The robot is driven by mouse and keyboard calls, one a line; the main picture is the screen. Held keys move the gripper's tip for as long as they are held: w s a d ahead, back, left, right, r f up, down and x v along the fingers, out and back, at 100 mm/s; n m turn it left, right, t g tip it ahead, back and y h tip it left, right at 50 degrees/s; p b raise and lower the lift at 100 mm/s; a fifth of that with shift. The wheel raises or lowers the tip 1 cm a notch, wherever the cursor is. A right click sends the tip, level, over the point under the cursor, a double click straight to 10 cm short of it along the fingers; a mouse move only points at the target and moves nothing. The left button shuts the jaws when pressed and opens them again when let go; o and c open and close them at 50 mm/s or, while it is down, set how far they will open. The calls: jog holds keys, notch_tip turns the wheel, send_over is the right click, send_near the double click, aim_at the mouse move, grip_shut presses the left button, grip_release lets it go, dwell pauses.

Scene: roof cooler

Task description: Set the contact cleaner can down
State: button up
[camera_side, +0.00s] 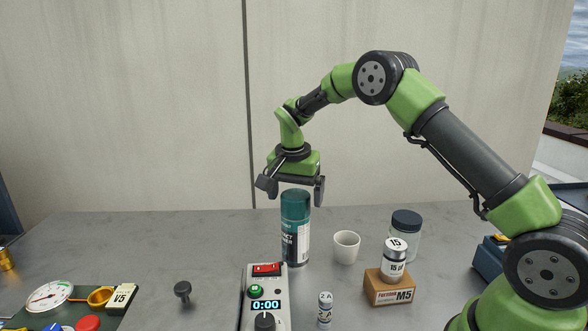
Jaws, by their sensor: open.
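Whether the fingers touch the can cannot be told from this one angle.
A white cup (346,246) stands just right of the can. A control box (266,295) with a 0:00 display is in front. A small 2A bottle (325,309), a cardboard box (389,289) bearing a 15 bottle (394,260), and a dark-lidded jar (406,234) stand right. The table's back left is clear.

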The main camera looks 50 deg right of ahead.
jog(key=r, duration=0.3)
jog(key=a+r, duration=0.1)
jog(key=r, duration=0.5)
jog(key=shift+s+a+r, duration=0.25)
jog(key=shift+s+r, duration=0.05)
jog(key=shift+s, duration=0.05)
jog(key=s+a+r+n+t+y, duration=0.1)
jog(key=s+a+r+n+t, duration=0.15)
jog(key=s+a+r, duration=0.4)
jog(key=s+a+r+n+t+y, duration=0.1)
jog(key=s+r+n+t, duration=0.2)
jog(key=s, duration=0.7)
jog(key=s+a+f+n+t+y, duration=0.1)
jog(key=s+a+f+n, duration=0.1)
jog(key=s, duration=0.7)
jog(key=shift+a+f+n+y, duration=0.3)
jog(key=shift+f+n, duration=0.35)
jog(key=shift+n, duration=0.4)
